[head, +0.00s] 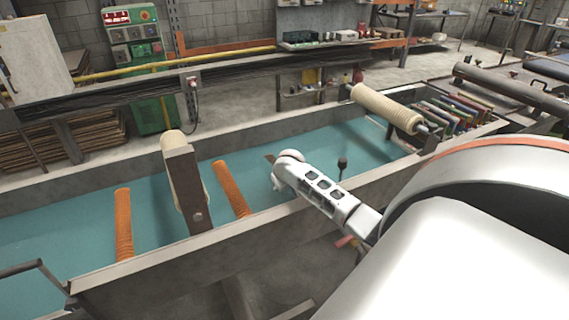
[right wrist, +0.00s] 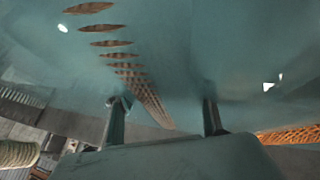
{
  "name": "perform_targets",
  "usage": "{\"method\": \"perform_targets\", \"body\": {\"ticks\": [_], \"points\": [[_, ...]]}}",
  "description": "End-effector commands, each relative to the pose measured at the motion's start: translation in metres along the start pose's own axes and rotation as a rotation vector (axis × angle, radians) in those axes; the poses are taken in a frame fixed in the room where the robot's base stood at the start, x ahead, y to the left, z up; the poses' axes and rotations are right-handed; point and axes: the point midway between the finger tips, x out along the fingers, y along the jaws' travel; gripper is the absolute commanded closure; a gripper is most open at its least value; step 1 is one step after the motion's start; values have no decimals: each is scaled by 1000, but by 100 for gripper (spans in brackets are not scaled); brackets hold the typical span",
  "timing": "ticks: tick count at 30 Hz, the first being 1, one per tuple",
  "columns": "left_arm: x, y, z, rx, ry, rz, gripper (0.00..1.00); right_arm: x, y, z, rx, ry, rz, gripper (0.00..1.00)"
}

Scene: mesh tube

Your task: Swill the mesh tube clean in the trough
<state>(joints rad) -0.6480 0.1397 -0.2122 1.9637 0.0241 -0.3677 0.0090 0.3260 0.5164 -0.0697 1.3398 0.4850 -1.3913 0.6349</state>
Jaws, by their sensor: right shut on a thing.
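The trough (head: 170,268) is a long grey metal basin holding blue-green water. My right arm reaches over its near wall, and its wrist is low at the water. In the right wrist view, the two fingers of my right gripper (right wrist: 165,103) stand on either side of an orange-brown mesh tube (right wrist: 131,73), shut on it. The tube shows as a row of mesh patches through the water. My left gripper is out of view.
Two ribbed orange tubes (head: 124,222) (head: 231,188) lie in the trough to the left. A cream roller on a dark bracket (head: 184,190) stands between them. Another cream roller (head: 387,108) spans the right end, near a rack of coloured pieces (head: 456,112). Open water lies around my wrist.

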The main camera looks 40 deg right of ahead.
Motion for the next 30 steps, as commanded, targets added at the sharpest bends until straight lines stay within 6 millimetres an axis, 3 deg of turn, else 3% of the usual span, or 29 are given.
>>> {"method": "perform_targets", "body": {"ticks": [14, 30], "points": [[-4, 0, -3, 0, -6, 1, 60, -6, -22, -5, 0, 2, 1, 79], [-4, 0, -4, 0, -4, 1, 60, 0, 0, -1, 0, 2, 0, 79]]}}
